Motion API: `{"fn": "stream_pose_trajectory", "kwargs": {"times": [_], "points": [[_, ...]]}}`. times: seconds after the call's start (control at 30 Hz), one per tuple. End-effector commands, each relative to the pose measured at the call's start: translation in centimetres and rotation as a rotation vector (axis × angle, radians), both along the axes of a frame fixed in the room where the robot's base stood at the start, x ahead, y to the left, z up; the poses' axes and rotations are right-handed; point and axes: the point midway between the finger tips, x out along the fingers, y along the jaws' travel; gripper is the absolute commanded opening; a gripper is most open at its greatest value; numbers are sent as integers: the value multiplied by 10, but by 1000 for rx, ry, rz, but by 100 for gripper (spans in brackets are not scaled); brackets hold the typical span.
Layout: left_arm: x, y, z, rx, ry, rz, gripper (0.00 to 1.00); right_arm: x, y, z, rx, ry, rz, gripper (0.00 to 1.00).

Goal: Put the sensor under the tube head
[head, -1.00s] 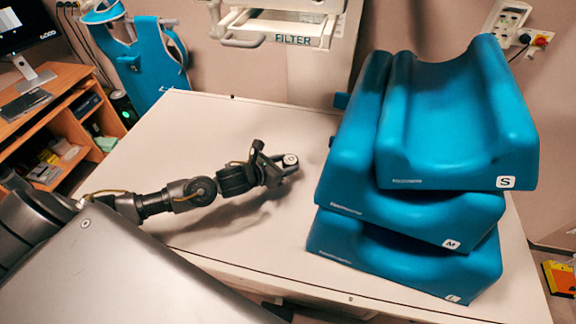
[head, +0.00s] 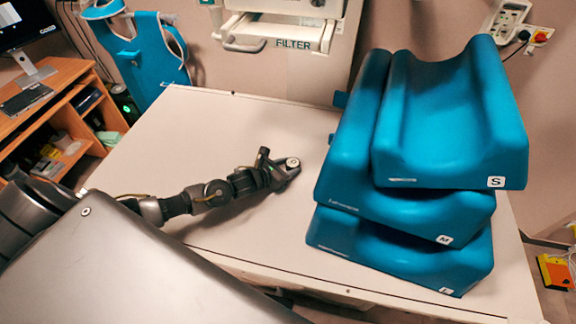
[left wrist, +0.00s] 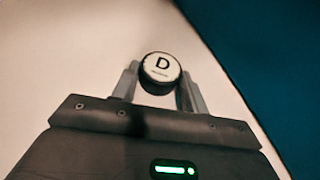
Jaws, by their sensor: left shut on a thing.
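The sensor (left wrist: 160,67) is a small round puck with a white top marked "D". It sits between the fingertips of my left gripper (head: 290,166), which is shut on it. In the left wrist view the gripper (left wrist: 158,85) has one finger on each side of the sensor. In the head view the gripper is over the middle of the table (head: 200,130), left of the blue cushions. I cannot tell if the sensor touches the table. The tube head (head: 285,25), a pale housing labelled "FILTER" with a handle, is at the top, beyond the table. My right gripper is not in view.
Large blue cushions marked S (head: 450,130), M (head: 400,205) and L (head: 400,250) are stacked on the right of the table. The tabletop left of and behind the gripper is clear. A wooden desk (head: 60,110) stands at the left.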

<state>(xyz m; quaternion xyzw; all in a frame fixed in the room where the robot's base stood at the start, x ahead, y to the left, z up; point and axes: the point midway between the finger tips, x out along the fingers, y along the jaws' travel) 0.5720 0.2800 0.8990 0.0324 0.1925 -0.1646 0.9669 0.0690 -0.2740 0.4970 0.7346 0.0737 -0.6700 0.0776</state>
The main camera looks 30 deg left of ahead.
Motion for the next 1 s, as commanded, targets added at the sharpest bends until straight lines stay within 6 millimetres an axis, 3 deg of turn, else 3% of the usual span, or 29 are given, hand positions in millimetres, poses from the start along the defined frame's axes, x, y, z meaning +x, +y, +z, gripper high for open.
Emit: {"fn": "stream_pose_trajectory", "kwargs": {"times": [0.1, 0.13, 0.3, 0.67, 1.0], "points": [[0, 0, -5, 0, -1, 0, 16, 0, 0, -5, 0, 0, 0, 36], [0, 0, -3, 0, 0, 0, 46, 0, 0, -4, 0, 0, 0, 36], [0, 0, -3, 0, 0, 0, 66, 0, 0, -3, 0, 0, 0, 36], [-2, 1, 1, 1, 1, 1, 66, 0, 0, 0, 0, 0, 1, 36], [-61, 21, 23, 2, 2, -3, 66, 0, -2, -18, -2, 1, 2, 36]]}}
